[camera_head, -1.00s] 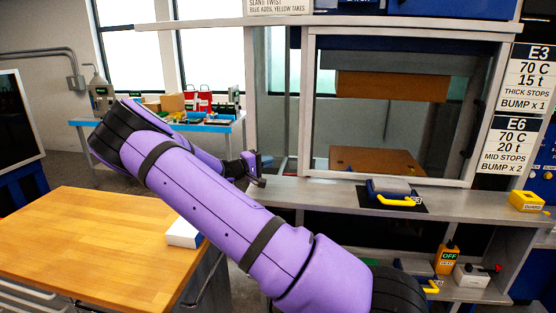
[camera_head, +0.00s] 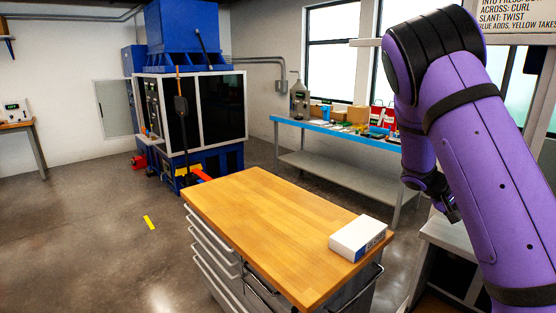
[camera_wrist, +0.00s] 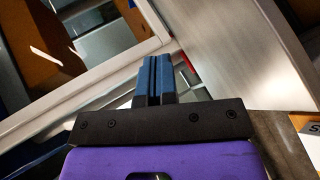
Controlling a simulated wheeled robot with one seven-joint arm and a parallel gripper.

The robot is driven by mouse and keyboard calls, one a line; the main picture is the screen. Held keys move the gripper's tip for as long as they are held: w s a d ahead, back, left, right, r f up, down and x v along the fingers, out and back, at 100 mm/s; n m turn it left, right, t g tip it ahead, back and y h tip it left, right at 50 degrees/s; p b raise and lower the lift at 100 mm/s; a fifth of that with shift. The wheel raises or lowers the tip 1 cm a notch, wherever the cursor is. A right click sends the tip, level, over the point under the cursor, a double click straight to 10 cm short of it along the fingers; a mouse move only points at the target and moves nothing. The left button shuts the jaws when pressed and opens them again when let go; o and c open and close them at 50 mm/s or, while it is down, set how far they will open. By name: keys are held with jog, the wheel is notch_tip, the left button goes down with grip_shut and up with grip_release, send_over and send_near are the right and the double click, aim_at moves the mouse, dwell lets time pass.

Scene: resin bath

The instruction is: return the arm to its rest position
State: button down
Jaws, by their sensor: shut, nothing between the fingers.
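My purple arm rises along the right side of the head view, bent at a black joint near the top. My gripper (camera_head: 452,211) hangs at the end of the forearm, partly behind the upper arm, beside the edge of a grey shelf (camera_head: 447,234). In the wrist view my gripper (camera_wrist: 156,70) shows its two blue fingers side by side and touching, with nothing between them. The fingers point toward a pale metal frame (camera_wrist: 100,75) and the grey surface beside it.
A wood-topped drawer cart (camera_head: 270,225) stands in the middle with a white box (camera_head: 360,238) on it. A blue-edged bench (camera_head: 335,132) with several items stands behind. A blue machine (camera_head: 190,100) is at the back left. The floor at left is mostly clear.

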jog(key=s+a+r+n+t+y, duration=0.1)
jog(key=s+a+r+t+y, duration=0.2)
jog(key=s+a+r, duration=0.3)
jog(key=s+a+r+n+t+y, duration=0.1)
jog(key=s+a+r+t+y, duration=0.2)
jog(key=s+a+r, duration=0.3)
jog(key=s+a+r+n+t+y, duration=0.1)
jog(key=s+a+r+t+y, duration=0.2)
jog(key=s+a, duration=1)
jog(key=s+r+y, duration=0.2)
jog(key=s, duration=0.2)
jog(key=shift+s+r+n, duration=0.2)
jog(key=shift+r+n, duration=0.1)
jog(key=shift+r, duration=0.1)
jog(key=shift+d, duration=0.1)
